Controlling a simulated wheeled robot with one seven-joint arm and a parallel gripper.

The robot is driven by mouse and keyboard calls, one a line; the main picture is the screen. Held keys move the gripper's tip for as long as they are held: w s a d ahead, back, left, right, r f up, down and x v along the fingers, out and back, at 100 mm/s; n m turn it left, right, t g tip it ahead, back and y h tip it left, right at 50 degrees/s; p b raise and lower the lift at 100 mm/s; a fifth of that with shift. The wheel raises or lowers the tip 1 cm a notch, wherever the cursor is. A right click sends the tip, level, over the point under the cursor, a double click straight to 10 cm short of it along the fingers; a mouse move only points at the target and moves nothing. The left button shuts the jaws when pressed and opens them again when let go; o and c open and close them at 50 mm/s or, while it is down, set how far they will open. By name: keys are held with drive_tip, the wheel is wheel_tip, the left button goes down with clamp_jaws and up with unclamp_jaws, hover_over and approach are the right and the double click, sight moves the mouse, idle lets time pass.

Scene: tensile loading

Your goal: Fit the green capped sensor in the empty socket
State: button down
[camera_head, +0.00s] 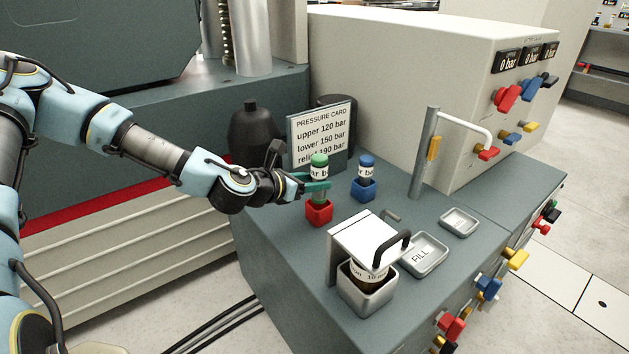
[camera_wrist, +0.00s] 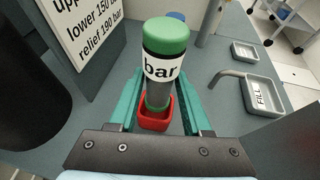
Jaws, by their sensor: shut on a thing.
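The green capped sensor (camera_head: 319,166) is a grey cylinder with a white "bar" label, standing upright at the red socket (camera_head: 319,213). In the wrist view the sensor (camera_wrist: 163,62) rises between my teal fingers, with its lower end over or inside the red socket (camera_wrist: 155,121). My gripper (camera_head: 317,186) is shut on the sensor's lower body, just above the red socket. The fingers hide part of the lower body, so I cannot tell whether its end is seated. A blue capped sensor (camera_head: 367,161) stands in the blue socket (camera_head: 363,191) to the right.
A pressure card (camera_head: 321,130) stands behind the sensors, with a dark bottle (camera_head: 251,133) to its left.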

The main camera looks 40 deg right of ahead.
sight(313, 200)
drive_tip(key=shift+f+b, duration=1.6)
drive_tip(key=shift+f, duration=1.2)
drive_tip(key=shift+c, duration=1.3)
unclamp_jaws()
drive_tip(key=shift+f, duration=0.1)
drive_tip(key=shift+w+a, duration=0.1)
drive_tip(key=shift+a, duration=0.05)
drive_tip(key=v, duration=1)
drive_tip(key=shift+a+r+p, duration=0.25)
drive_tip(key=shift+r+p, duration=0.05)
drive_tip(key=shift+p, duration=0.05)
